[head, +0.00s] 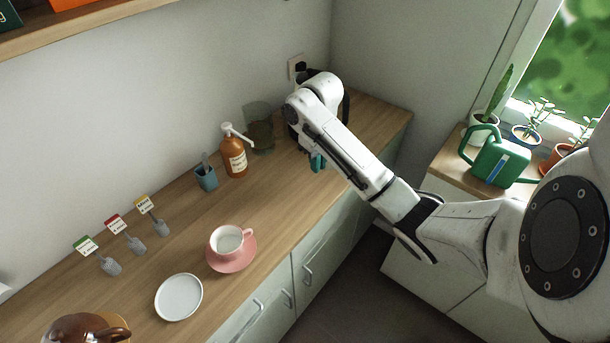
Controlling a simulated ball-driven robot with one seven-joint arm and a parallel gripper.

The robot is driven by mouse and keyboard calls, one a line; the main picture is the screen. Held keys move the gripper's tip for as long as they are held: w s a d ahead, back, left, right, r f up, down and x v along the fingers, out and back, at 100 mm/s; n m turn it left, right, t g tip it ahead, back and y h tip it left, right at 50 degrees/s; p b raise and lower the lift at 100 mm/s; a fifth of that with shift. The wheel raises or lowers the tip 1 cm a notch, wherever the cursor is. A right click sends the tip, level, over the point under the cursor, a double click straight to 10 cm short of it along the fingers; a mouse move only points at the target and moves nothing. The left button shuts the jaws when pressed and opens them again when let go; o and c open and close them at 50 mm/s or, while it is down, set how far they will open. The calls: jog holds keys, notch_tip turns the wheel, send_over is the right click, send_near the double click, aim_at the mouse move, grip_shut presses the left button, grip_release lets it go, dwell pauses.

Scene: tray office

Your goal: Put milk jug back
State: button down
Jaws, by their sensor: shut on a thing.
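My gripper (308,152) is at the far end of the counter, low over the wood and mostly hidden behind my own forearm. It is shut on a small teal thing (318,162), which seems to be the milk jug. Only a sliver of it shows, so its shape, its tilt and whether it touches the counter cannot be told. A pink cup (215,243) with pale liquid in it stands on a pink saucer (246,262). A round white plate (179,297) lies empty in front of it.
A brown pump bottle (236,163), a dark glass container (259,130) and a teal cup (207,180) with utensils stand near the wall. Several labelled grey holders (135,243) stand left. A green watering can (500,160) is on the right cabinet. Mid-counter is clear.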

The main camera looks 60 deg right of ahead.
jog(key=shift+w+d+f+b, duration=0.25)
jog(key=shift+w+f+b, duration=0.45)
jog(key=shift+f+b, duration=0.3)
jog(key=shift+w+d+f+b, duration=0.3)
jog(key=shift+w+f+b, duration=0.45)
jog(key=shift+b, duration=0.35)
jog(key=shift+w+d+f+b, duration=0.25)
jog(key=shift+w+f+b, duration=0.4)
jog(key=shift+f+b, duration=0.35)
jog(key=shift+w+d+f, duration=0.1)
jog(key=shift+w+f, duration=0.05)
jog(key=shift+f, duration=0.7)
jog(key=shift+w+f, duration=0.1)
jog(key=shift+f, duration=0.75)
jog(key=shift+f, duration=0.1)
jog(key=c, duration=1.2)
grip_release()
jog(key=shift+f, duration=0.1)
notch_tip(320, 180, up, 12)
jog(key=p, duration=0.5)
jog(key=shift+r+p, duration=0.2)
jog(key=shift+p, duration=0.1)
